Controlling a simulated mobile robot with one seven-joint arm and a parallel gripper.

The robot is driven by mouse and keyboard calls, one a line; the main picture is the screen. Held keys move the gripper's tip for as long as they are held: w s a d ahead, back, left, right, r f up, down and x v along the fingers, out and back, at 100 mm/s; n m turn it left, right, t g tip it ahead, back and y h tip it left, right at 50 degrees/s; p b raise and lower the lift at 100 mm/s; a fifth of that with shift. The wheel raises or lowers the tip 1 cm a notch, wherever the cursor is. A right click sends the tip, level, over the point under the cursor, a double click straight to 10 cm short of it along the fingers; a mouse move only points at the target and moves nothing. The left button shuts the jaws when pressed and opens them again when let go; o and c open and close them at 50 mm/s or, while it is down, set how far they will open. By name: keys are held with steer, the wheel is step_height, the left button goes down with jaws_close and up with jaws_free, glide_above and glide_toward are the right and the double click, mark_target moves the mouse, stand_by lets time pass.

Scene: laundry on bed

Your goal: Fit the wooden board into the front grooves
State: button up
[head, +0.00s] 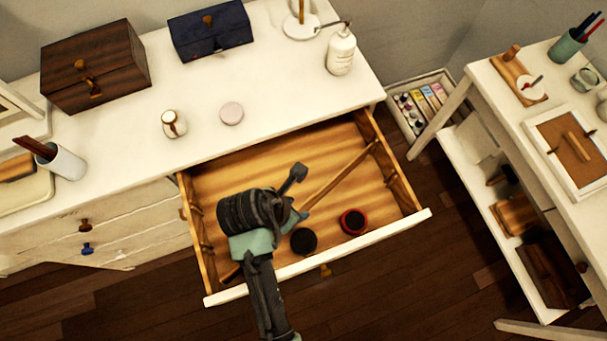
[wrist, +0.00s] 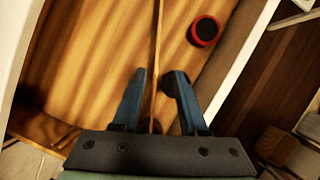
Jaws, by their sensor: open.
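The wooden board (head: 338,173) is a thin strip standing slantwise across the open drawer (head: 317,263). Its far end is by the right wall near the back, and its other end shows low at the front left. My gripper and arm hide its middle. Small groove strips show on the left wall (head: 196,192) and the right wall (head: 398,187). My gripper (head: 297,197) is over the drawer. In the wrist view, the board (wrist: 157,45) runs between the open fingers (wrist: 156,88), with gaps on both sides.
A black round container (head: 303,241) and a red-rimmed one (head: 353,221) stand in the drawer near its front wall. The white dresser top (head: 270,110) holds boxes and small jars behind. A white side table (head: 510,115) stands at the right.

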mark_target(307, 205)
steer(key=x, duration=1)
steer(key=shift+w+f+b, duration=0.1)
steer(key=shift+w+b, duration=0.2)
steer(key=shift+w, duration=0.05)
jaws_close()
stand_by(1.1)
